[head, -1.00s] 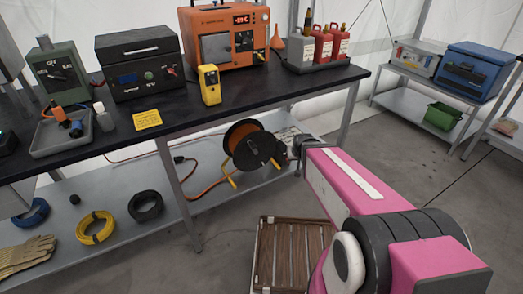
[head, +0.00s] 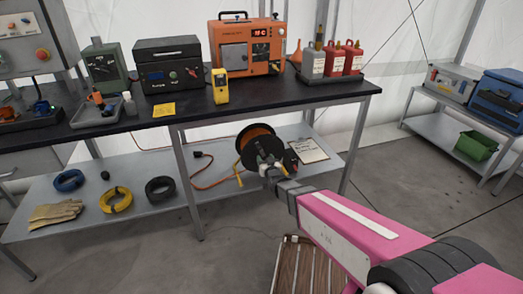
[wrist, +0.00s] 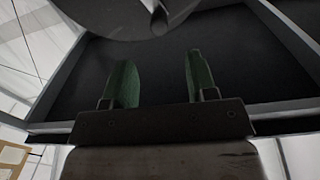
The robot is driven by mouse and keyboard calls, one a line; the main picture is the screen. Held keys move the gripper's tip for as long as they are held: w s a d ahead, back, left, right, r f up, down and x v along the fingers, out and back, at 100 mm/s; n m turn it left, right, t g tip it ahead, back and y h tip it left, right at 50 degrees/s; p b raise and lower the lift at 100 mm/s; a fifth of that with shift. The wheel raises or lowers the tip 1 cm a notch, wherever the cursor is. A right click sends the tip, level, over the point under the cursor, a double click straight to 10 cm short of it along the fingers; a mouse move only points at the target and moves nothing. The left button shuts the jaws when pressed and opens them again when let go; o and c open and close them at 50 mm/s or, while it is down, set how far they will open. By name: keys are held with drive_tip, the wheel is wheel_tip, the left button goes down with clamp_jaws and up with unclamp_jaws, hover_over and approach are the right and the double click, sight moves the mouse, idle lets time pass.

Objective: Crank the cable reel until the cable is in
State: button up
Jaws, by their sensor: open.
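The cable reel (head: 262,148), a black disc with orange cable wound behind it and yellow feet, stands on the grey shelf under the black bench. A loose length of orange cable (head: 208,184) runs from it to a dark plug (head: 198,155) on the shelf at left. My gripper (head: 268,172) is at the reel's lower front right and hides part of it. In the wrist view my gripper (wrist: 160,82) has its two green fingers apart with nothing between them. The reel's grey disc (wrist: 110,15) and a round crank knob (wrist: 159,22) show just beyond the fingertips.
The black bench top (head: 195,122) overhangs the reel, with a bench leg (head: 186,185) to its left. A clipboard (head: 308,150) lies on the shelf right of the reel. Coils and gloves (head: 56,213) lie at left.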

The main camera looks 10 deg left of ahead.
sight(260, 149)
drive_tip(key=x, duration=1)
drive_tip(key=shift+w, duration=0.15)
drive_tip(key=shift+c, duration=0.3)
clamp_jaws()
